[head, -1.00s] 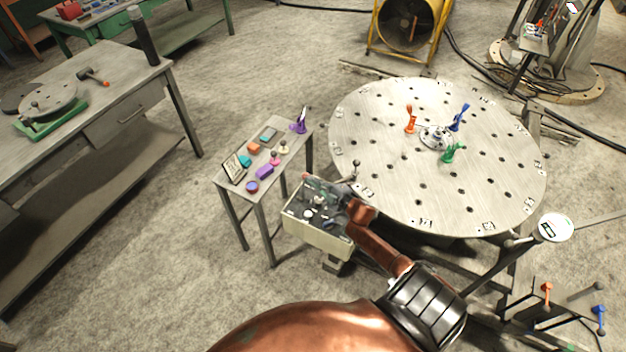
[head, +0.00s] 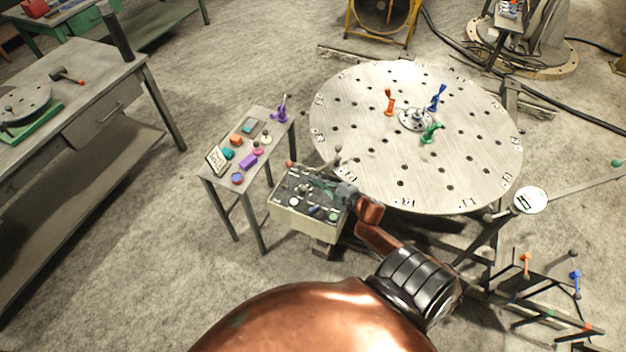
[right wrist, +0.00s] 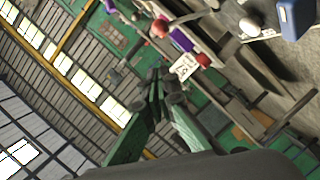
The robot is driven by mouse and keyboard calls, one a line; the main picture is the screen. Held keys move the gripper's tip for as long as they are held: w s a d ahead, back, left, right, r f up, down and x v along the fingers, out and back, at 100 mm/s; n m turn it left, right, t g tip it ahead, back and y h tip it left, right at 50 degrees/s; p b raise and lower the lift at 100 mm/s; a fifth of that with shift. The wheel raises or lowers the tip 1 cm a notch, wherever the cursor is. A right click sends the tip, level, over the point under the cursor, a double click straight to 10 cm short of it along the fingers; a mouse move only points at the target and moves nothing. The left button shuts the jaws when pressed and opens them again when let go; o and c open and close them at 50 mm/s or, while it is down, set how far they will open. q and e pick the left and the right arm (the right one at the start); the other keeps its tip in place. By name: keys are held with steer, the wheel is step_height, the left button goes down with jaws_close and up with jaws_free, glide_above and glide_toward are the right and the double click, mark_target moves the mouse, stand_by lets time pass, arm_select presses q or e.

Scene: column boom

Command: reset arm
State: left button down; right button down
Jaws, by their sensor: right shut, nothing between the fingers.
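My right gripper (head: 345,192) is at the end of my copper-coloured arm, at the right edge of the control box (head: 308,224). It is shut with nothing in it. In the right wrist view its dark fingertips (right wrist: 155,98) are together, pointing away from the camera, apart from anything. The cream box has a dark top panel with several knobs and a green button (head: 333,215). A red ball knob (head: 290,163) stands at its back left and a grey ball knob (head: 338,149) at its back right. Part of the panel's right side is hidden by the gripper. My left gripper is not in view.
A round perforated table (head: 470,180) with orange, blue and green clamps stands behind my gripper. A small side table (head: 208,182) with several coloured parts is left of the box. A round white dial (head: 530,200) and a rack with coloured handles are at right.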

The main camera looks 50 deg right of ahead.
stand_by(0.4)
steer(key=s+a+m+g+h, duration=0.1)
steer(key=a+f+m+g+h, duration=0.1)
steer(key=m, duration=0.1)
steer(key=s+a+f+m+h, duration=0.1)
steer(key=m, duration=0.1)
steer(key=shift+s+a+f+g, duration=0.15)
steer(key=shift+s+f+g, duration=0.15)
steer(key=shift+g, duration=0.1)
steer(key=s+a+r+m+g, duration=0.1)
steer(key=s+a+m+g, duration=0.5)
steer(key=s, duration=0.5)
steer(key=s+a+r+m+g, duration=0.15)
steer(key=s+a+g, duration=0.25)
steer(key=s+a, duration=0.6)
steer(key=s+f+g+y, duration=0.1)
steer(key=s+f, duration=0.1)
steer(key=f, duration=1.3)
steer(key=s+f, duration=0.2)
steer(key=f, duration=1.3)
steer(key=s+f+n+g, duration=0.1)
steer(key=s+f, duration=1.7)
steer(key=s, duration=0.1)
steer(key=shift+d+f+b, duration=0.2)
steer(key=shift+f+b, duration=0.1)
